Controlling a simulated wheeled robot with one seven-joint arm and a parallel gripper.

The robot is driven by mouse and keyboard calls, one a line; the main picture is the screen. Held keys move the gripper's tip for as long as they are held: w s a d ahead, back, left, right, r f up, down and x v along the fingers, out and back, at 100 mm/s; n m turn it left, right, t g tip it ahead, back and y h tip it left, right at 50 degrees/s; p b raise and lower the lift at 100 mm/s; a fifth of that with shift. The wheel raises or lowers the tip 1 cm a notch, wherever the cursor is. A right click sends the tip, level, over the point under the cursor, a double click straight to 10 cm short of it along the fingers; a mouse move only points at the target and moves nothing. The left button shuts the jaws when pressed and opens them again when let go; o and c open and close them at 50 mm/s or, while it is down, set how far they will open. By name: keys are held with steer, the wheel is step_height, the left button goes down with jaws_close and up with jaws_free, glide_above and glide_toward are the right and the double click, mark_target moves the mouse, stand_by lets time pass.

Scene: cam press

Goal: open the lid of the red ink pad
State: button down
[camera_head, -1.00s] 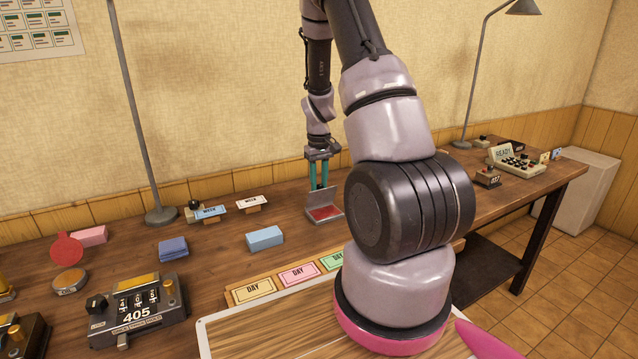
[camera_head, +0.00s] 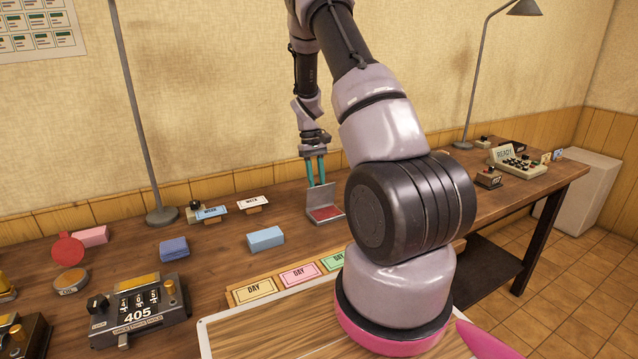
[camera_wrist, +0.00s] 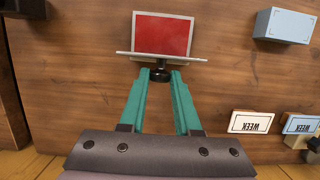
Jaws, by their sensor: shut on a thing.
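The red ink pad (camera_head: 326,212) lies on the wooden bench with its red surface bare. Its grey lid (camera_head: 319,194) stands up steeply along the far edge. In the wrist view the red pad (camera_wrist: 162,35) shows at the top centre, and the lid (camera_wrist: 185,57) is a thin, nearly edge-on strip below it. A dark lid knob (camera_wrist: 159,75) sits between my teal fingertips. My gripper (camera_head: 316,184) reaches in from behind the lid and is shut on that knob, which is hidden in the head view.
A blue block (camera_head: 265,238) lies to the left of the pad, and WEEK cards (camera_head: 253,203) stand on small holders behind it. A rack of DAY cards (camera_head: 298,273) is in front. Bare bench surrounds the pad on its left.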

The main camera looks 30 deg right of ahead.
steer(key=shift+w+f+g, duration=0.15)
steer(key=shift+w+g, duration=0.4)
steer(key=shift+g, duration=0.25)
steer(key=c, duration=0.6)
jaws_free()
steer(key=shift+c, duration=0.2)
steer(key=v, duration=1)
steer(key=shift+w+r, duration=0.2)
steer(key=shift+r, duration=0.15)
